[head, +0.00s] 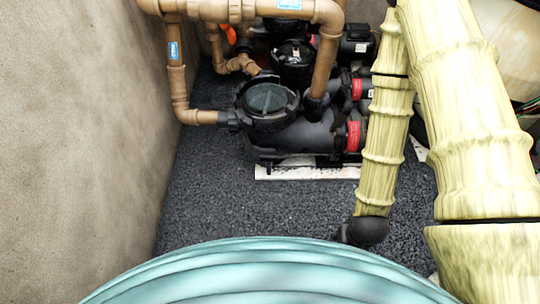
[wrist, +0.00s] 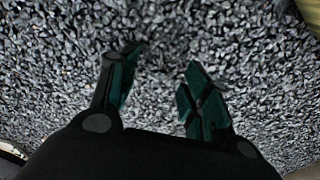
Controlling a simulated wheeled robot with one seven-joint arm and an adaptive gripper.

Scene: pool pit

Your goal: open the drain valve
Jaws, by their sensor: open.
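My gripper (wrist: 160,65) is open and empty in the wrist view, with its two dark green fingers apart over grey gravel. No valve shows in the wrist view. In the head view I cannot make out a drain valve for certain. A small orange-red part (head: 230,34) shows behind the brown pipes at the upper left; most of it is hidden and I cannot tell whether it is a valve handle.
A black pump with a round lid (head: 268,100) stands on a pale slab (head: 310,172), with more pumps behind it. Brown pipes (head: 178,85) run along a beige wall (head: 80,150) at the left. Dark gravel (head: 250,205) in front of the pump is clear.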

